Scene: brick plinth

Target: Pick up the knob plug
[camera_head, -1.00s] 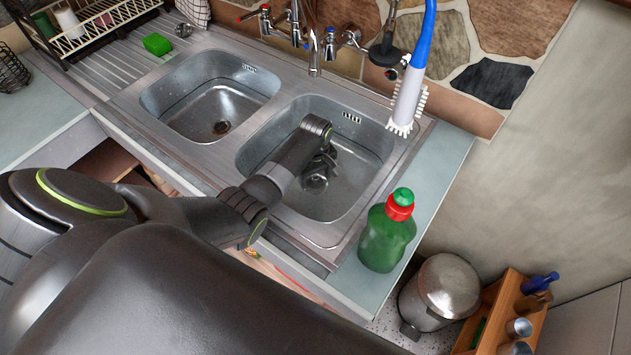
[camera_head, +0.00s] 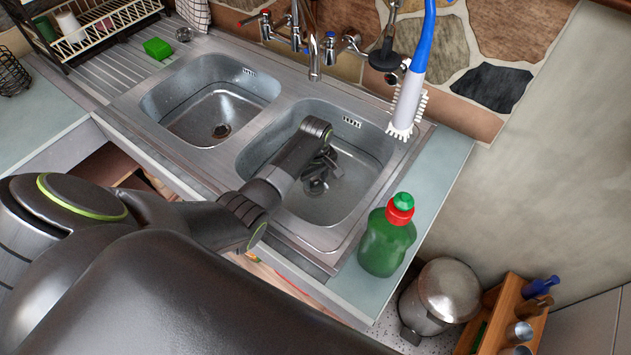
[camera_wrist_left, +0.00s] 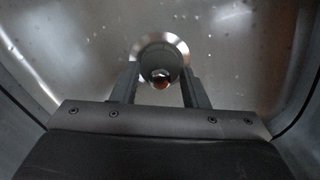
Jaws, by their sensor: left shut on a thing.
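The knob plug (camera_wrist_left: 160,55) shows in the left wrist view as a round disc with a bright metal rim, a grey middle and a small knob. My left gripper (camera_wrist_left: 160,82) has one finger on each side of the knob and is shut on it. In the head view my left gripper (camera_head: 319,176) is down inside the right sink basin (camera_head: 352,205), near its floor. It hides most of the plug there, and I cannot tell whether the plug is clear of the basin floor. My right gripper is not in view.
The basin walls surround the left gripper. A tap (camera_head: 314,60) stands behind. A blue and white brush (camera_head: 408,98) hangs over the basin's back right corner. A green bottle (camera_head: 385,243) stands on the counter at right. The left basin (camera_head: 205,110) is empty.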

